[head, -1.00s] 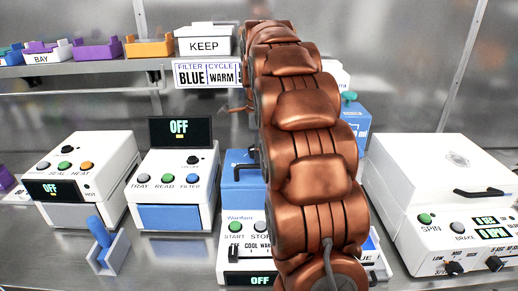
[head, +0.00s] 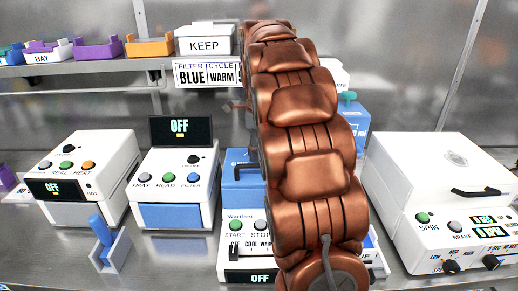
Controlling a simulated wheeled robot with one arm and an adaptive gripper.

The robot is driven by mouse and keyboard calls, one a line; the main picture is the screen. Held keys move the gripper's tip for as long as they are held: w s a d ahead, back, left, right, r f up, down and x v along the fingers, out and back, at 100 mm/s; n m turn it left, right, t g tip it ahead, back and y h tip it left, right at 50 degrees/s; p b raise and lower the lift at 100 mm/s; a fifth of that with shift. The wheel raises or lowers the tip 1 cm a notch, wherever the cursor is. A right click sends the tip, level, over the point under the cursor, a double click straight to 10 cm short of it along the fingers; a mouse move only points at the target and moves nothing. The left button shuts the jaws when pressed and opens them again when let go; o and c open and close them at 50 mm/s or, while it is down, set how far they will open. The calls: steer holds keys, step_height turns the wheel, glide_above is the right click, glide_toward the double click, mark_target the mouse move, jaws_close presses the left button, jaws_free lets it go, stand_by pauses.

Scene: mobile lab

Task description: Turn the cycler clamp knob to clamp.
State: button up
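My copper arm runs up the middle of the head view and hides much of what stands behind it. My gripper is not clearly visible; the far end of the arm is hidden behind its own links. A blue device (head: 354,125) with a teal knob-like part (head: 347,97) on top shows just right of the arm, partly covered. I cannot tell for sure whether this is the cycler and its clamp knob. No clamp label is readable, and no contact between gripper and knob can be seen.
A white START/STOP device (head: 240,241) stands in front, partly behind my arm. A TRAY/READ/FILTER device (head: 176,166) and a SEAL/HEAT device (head: 98,160) stand left. A SPIN/BRAKE machine (head: 440,170) stands right. A shelf (head: 85,67) holds bins and a KEEP box (head: 205,39).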

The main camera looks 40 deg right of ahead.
steer(key=shift+w, duration=0.1)
steer(key=o, duration=1.2)
steer(key=shift+c, duration=0.2)
steer(key=shift+r, duration=0.1)
steer(key=shift+r, duration=3.65)
